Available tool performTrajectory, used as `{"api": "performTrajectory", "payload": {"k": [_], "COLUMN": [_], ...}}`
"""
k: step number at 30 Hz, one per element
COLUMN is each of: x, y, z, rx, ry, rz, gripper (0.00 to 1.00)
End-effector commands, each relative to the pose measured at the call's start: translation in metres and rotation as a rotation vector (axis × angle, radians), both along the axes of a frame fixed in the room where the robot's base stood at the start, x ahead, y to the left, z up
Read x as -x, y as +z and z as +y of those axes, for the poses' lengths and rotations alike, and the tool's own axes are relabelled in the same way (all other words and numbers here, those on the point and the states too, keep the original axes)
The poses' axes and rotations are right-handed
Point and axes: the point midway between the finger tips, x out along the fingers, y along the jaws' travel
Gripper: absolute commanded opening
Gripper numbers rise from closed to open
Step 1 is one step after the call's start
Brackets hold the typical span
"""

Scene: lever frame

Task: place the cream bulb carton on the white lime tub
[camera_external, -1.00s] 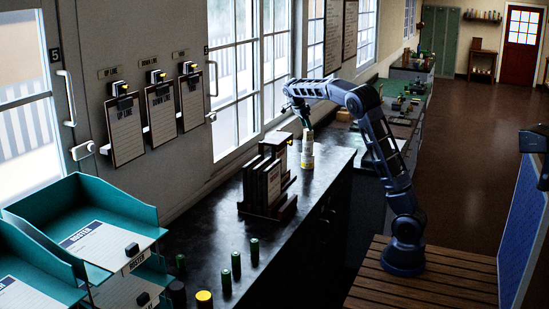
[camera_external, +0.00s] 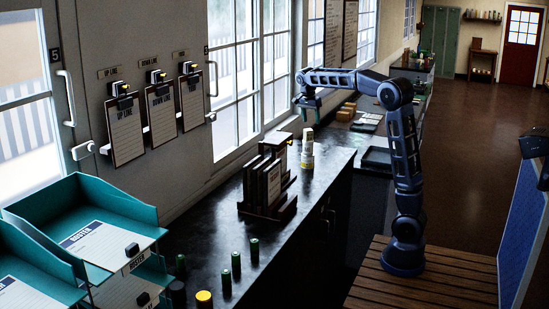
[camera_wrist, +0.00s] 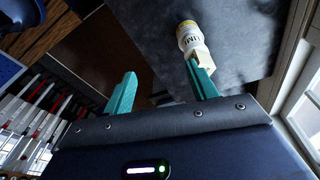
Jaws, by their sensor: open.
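The white lime tub (camera_external: 306,160), with yellow bands, stands upright on the dark counter. The cream bulb carton (camera_external: 308,135) sits on top of the tub, upright as far as I can tell. My gripper (camera_external: 311,103) is open and empty above the carton, with a clear gap between them. In the wrist view my teal fingers (camera_wrist: 163,88) are spread apart with nothing between them. The tub (camera_wrist: 191,38) shows there beyond the right finger, and the carton (camera_wrist: 204,60) is partly hidden by that finger.
A dark rack (camera_external: 266,190) of boards stands on the counter in front of the tub. Several green cylinders (camera_external: 236,265) and teal trays (camera_external: 90,225) are nearer the camera. The window wall (camera_external: 238,95) runs along the left. The counter around the tub is mostly clear.

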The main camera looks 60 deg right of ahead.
Motion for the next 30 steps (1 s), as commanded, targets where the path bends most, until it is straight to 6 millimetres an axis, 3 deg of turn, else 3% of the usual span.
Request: {"api": "performTrajectory", "payload": {"k": [17,30], "x": [0.132,0.244], "y": [-0.019,-0.074], "z": [0.140,0.235], "rx": [-0.083,0.028], "ry": [0.818,1.432], "rz": [-0.145,-0.208], "gripper": [0.58,0.58]}}
